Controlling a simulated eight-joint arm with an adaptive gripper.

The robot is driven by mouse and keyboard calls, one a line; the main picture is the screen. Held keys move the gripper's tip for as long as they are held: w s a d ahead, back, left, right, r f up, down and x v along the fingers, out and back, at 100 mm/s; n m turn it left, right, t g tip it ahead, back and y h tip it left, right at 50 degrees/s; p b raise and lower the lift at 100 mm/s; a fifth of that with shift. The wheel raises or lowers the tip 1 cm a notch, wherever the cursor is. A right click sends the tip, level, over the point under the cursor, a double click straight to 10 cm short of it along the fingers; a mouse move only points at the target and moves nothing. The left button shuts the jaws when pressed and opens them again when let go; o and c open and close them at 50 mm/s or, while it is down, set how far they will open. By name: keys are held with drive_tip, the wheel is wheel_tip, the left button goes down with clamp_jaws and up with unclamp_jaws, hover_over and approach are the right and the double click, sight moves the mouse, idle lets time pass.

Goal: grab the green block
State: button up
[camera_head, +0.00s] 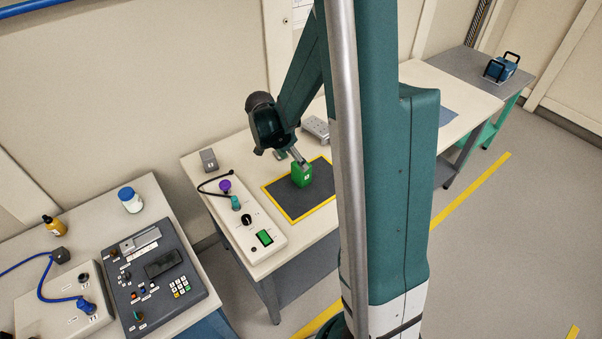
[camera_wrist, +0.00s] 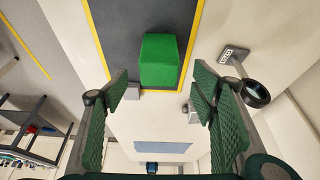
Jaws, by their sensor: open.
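The green block (camera_head: 302,176) stands on a dark mat (camera_head: 287,201) with a yellow border, on the middle table. My gripper (camera_head: 297,157) is just above and beside it in the head view, where the arm hides part of the fingers. In the wrist view the green block (camera_wrist: 160,60) shows ahead, in the gap between the two spread green fingers of my gripper (camera_wrist: 160,88). The gripper is open, and nothing is seen held in it. Whether a finger touches the block cannot be told.
A white control panel (camera_head: 252,231) with knobs and a green button lies left of the mat. A grey box (camera_head: 208,160) and a grey metal piece (camera_head: 316,128) stand behind.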

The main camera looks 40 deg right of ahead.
sight(297, 166)
drive_tip(key=shift+f, duration=0.1)
idle(0.3)
drive_tip(key=shift+x, duration=1.3)
drive_tip(key=shift+d+f, duration=0.1)
drive_tip(key=shift+b+x, duration=0.45)
drive_tip(key=shift+x, duration=2.05)
drive_tip(key=shift+s, duration=0.1)
drive_tip(key=c, duration=1.1)
drive_tip(key=shift+r+p, duration=0.55)
drive_tip(key=shift+r, duration=4.45)
